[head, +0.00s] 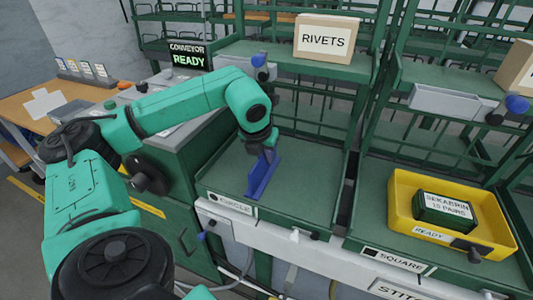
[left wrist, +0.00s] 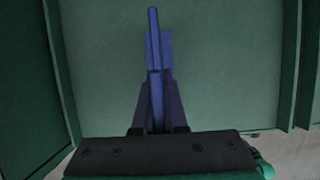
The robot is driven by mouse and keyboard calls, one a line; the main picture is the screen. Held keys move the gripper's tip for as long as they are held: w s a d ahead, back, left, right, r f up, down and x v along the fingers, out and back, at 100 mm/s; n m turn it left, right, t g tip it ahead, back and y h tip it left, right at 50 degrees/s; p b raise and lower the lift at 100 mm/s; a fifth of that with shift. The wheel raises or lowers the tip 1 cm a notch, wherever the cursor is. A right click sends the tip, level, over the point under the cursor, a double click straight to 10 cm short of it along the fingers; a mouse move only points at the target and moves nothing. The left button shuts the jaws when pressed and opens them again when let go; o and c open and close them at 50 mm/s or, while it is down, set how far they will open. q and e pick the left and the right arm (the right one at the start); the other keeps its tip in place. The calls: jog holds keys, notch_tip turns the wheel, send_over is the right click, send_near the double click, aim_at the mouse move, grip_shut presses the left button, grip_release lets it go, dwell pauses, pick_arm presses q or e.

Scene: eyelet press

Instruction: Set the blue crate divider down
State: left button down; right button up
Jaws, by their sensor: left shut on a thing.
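The blue crate divider (head: 263,175) is a thin blue panel in the head view, at the green shelf bay labelled CIRCLE. My left gripper (head: 268,150) is shut on its upper end from above. In the left wrist view the divider (left wrist: 156,75) extends away from the dark gripper (left wrist: 158,131) over the green shelf surface. I cannot tell whether the divider's lower edge touches the shelf. My right gripper is not in view.
The CIRCLE shelf (head: 310,205) is otherwise clear. A divider wall separates it from the SQUARE bay, which holds a yellow tray (head: 400,215) with a green box (head: 445,211). A RIVETS box (head: 322,39) stands on the shelf above. A CONVEYOR READY sign (head: 188,57) stands behind my left arm.

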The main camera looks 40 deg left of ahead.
pick_arm(q)
jog(key=shift+s+d, duration=0.1)
jog(key=shift+d, duration=0.05)
jog(key=shift+f+b, duration=0.25)
jog(key=shift+b, duration=0.1)
jog(key=c, duration=1)
grip_release()
jog(key=shift+w, duration=0.3)
jog(key=shift+o, duration=0.2)
jog(key=shift+f, duration=0.1)
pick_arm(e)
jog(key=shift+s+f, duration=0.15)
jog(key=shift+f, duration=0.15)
pick_arm(q)
jog(key=shift+s, duration=0.1)
jog(key=shift+r, duration=0.25)
